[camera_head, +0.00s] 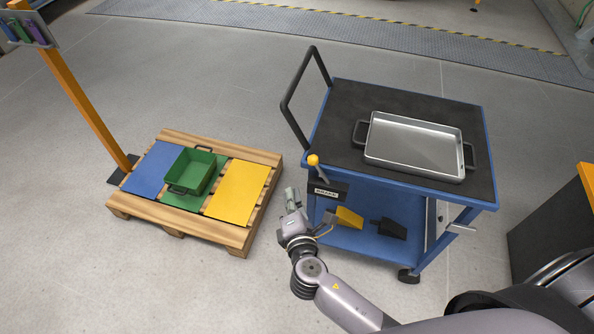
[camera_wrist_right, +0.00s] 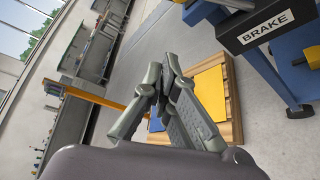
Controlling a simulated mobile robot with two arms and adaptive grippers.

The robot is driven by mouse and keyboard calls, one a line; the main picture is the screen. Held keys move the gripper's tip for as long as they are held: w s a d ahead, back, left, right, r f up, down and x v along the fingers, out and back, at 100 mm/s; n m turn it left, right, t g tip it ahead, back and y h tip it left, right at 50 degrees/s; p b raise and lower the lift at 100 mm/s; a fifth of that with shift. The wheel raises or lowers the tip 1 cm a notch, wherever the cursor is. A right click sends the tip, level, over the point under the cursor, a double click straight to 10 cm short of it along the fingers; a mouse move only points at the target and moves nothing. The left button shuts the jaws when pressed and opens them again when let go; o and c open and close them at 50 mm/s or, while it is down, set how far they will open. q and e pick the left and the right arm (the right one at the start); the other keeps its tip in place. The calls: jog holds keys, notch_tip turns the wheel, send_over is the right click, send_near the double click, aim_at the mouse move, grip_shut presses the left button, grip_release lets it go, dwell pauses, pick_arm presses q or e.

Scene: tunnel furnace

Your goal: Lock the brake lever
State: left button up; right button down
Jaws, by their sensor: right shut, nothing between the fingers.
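The brake lever has a yellow round knob (camera_head: 313,160) on a short stem above a black plate labelled BRAKE (camera_head: 328,190), on the left end of the blue cart (camera_head: 400,181). The BRAKE plate also shows in the right wrist view (camera_wrist_right: 268,27), at the upper right. My right gripper (camera_head: 292,197) is beside the cart's left end, left of and a little below the plate, apart from the lever. In the right wrist view its fingers (camera_wrist_right: 163,75) are together and empty. My left gripper is not in view.
A metal tray (camera_head: 414,145) lies on the cart top. A yellow wedge (camera_head: 348,218) and a dark wedge (camera_head: 389,228) are on its lower shelf. A pallet (camera_head: 225,235) with a green box (camera_head: 195,172) stands left. Bare floor lies between pallet and cart.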

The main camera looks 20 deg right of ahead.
aim_at(321, 171)
jog(key=x, duration=1)
jog(key=d+r+p, duration=0.1)
jog(key=s+d+p, duration=0.1)
jog(key=d+p, duration=0.1)
jog(key=shift+s+d+r, duration=0.1)
jog(key=shift+s+r, duration=0.15)
jog(key=shift+r, duration=0.15)
